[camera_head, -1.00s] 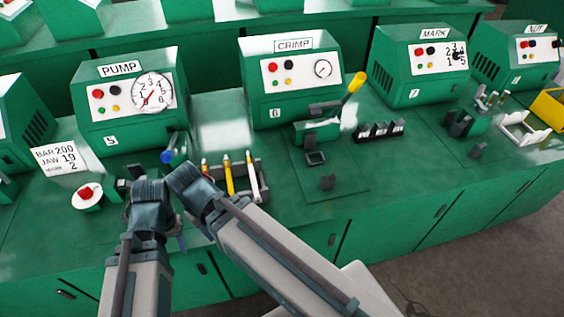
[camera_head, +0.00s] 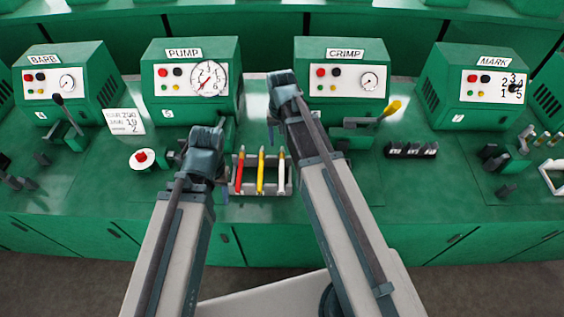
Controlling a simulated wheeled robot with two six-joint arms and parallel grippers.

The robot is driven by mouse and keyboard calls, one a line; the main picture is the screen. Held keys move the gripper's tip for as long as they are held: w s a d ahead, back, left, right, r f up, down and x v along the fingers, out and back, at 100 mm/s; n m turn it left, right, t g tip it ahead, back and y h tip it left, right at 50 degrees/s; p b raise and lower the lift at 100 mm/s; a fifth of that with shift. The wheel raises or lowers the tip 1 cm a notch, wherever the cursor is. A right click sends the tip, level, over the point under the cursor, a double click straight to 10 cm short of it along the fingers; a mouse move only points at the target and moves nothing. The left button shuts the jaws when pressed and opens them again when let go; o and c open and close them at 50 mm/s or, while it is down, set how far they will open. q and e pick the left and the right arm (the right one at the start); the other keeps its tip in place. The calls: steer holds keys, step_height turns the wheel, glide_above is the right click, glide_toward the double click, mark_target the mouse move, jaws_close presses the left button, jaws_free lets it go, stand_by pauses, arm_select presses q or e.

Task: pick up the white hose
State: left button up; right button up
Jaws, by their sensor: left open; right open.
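The white hose (camera_head: 281,174) stands in the grey rack (camera_head: 247,190), rightmost of three hoses, beside the yellow hose (camera_head: 261,172) and the red hose (camera_head: 240,172). My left gripper (camera_head: 215,165) is open, just left of the rack and apart from the white hose. My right gripper (camera_head: 277,115) is open and appears above and behind the hoses, with its forearm passing just right of the white hose. The fingers of both grippers are partly hidden by their own wrists. I see nothing held in either.
The pump machine (camera_head: 190,85) and crimp machine (camera_head: 342,80) stand behind the rack on the green bench. A yellow-ended lever (camera_head: 392,108) and black blocks (camera_head: 412,150) are to the right. A red button (camera_head: 142,158) and a number card (camera_head: 124,122) are to the left.

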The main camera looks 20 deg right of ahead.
steer(key=b, duration=0.9)
glide_above(282, 166)
steer(key=f, duration=0.8)
steer(key=shift+s+a+f, duration=0.2)
steer(key=shift+a+f, duration=0.05)
steer(key=shift+f, duration=0.1)
steer(key=f+b, duration=0.5)
steer(key=shift+w+d+f, duration=0.2)
steer(key=shift+r, duration=0.1)
jaws_close()
